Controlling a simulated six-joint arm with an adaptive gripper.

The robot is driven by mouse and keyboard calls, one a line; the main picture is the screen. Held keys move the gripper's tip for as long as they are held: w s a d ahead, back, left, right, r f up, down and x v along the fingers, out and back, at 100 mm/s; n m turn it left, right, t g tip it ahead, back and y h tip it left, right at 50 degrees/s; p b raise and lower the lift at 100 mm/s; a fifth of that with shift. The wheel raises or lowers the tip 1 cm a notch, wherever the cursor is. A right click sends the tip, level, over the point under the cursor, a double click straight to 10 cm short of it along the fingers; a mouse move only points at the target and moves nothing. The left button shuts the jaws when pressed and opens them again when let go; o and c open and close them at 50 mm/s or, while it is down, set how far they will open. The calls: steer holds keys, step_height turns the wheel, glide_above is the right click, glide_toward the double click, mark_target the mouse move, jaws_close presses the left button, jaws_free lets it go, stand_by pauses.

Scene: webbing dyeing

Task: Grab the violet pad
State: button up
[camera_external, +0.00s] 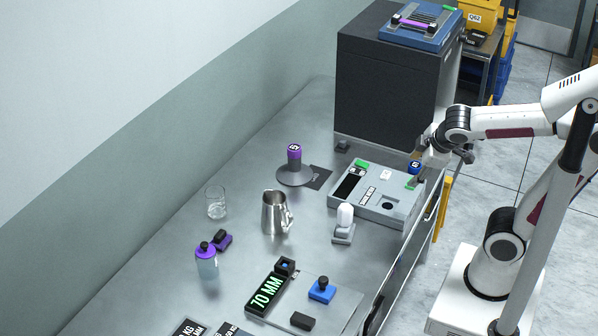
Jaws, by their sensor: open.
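A small violet block with a black top (222,240), which I take for the violet pad, lies on the grey bench at the left. It sits right behind a clear bottle with a violet cap (206,258), which may hide part of it. My gripper (432,166) is open over the right end of the grey device on the bench, far to the right of the pad. I see nothing held in it, though its fingertips are small and hard to make out.
A glass (216,203), a metal jug (275,213) and a violet-topped grey stand (294,170) stand nearby. The grey device (372,200) and a white-capped holder (344,222) are right. A blue block (321,291) sits at the front. A dark cabinet (385,90) stands behind.

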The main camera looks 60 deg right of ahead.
steer(key=w+a+n+t+h, duration=0.25)
steer(key=w+n, duration=0.55)
steer(key=w, duration=0.6)
steer(key=w+a+n+t+h, duration=0.1)
steer(key=w+n+t, duration=0.2)
steer(key=w+n, duration=0.75)
steer(key=n+t+y, duration=0.3)
steer(key=n+y, duration=0.5)
steer(key=n, duration=0.5)
glide_toward(220, 238)
steer(key=w+d, duration=0.2)
steer(key=w, duration=0.1)
steer(key=shift+w+d, duration=0.1)
steer(key=shift+d, duration=0.3)
steer(key=shift+a+f+n, duration=0.25)
steer(key=shift+a+f, duration=0.05)
steer(key=shift+f, duration=0.25)
